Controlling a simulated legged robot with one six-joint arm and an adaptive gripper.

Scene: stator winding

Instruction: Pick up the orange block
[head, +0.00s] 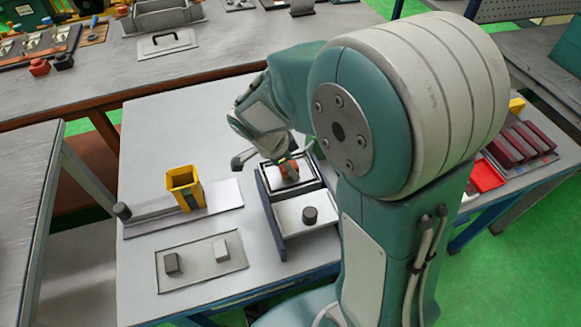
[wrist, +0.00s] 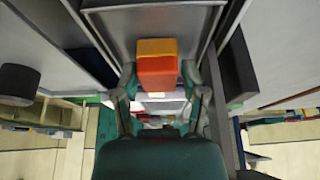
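In the wrist view the orange block (wrist: 157,72) has a yellow-orange top band and a redder face. My gripper (wrist: 159,72) has one finger on each side of the block, very close to it. In the head view my gripper (head: 275,158) reaches over the tray, with its fingers spread apart around the block. It looks open; whether either finger touches the block is hard to tell.
A dark knob (head: 310,215) stands on the tray's near part. To the left are a yellow open-topped holder (head: 185,188) and a flat plate with a dark block (head: 171,264) and a white block (head: 221,250). A red bin (head: 487,175) is at the right.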

